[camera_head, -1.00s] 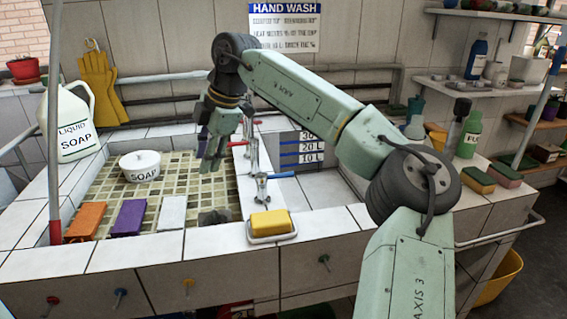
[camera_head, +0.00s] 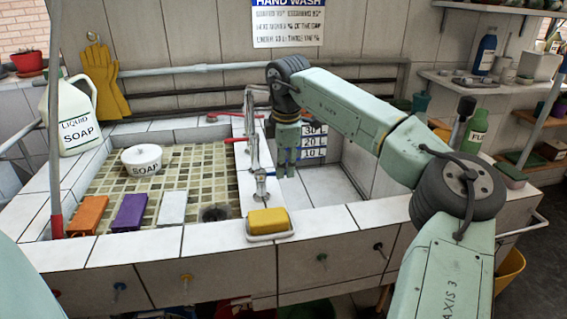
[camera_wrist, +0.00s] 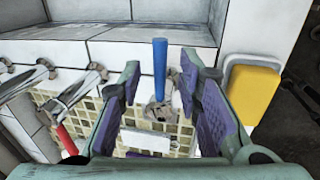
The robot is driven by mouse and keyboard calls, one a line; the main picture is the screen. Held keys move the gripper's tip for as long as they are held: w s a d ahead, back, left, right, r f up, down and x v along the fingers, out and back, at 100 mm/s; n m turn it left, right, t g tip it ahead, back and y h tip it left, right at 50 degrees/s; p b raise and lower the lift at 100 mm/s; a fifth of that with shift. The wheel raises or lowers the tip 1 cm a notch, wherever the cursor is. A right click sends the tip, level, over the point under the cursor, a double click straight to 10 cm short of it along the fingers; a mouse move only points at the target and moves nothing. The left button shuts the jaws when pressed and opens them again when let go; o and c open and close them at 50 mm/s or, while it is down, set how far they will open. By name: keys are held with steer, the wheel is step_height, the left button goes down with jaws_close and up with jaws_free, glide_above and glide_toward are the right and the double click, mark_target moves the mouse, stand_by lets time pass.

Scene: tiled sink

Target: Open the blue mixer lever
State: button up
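The blue mixer lever (camera_wrist: 160,68) shows in the wrist view as a blue bar on the metal mixer. It lies in the gap between the purple pads of my gripper (camera_wrist: 161,88), with clear space on both sides. My gripper is open and holds nothing. In the head view my gripper (camera_head: 287,168) points down at the right side of the mixer (camera_head: 261,186), over the edge of the right basin. The gripper hides most of the blue lever there, and I cannot tell its exact height over the lever.
A red lever (camera_head: 236,140) and metal taps (camera_head: 252,120) stand behind along the divider. A soap dish with yellow soap (camera_head: 268,221) is close in front. A white soap pot (camera_head: 142,158) and coloured sponges (camera_head: 128,214) lie on the left side. The right basin (camera_head: 322,188) is empty.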

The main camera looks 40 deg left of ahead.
steer(key=shift+f, duration=0.55)
jaws_close()
stand_by(0.5)
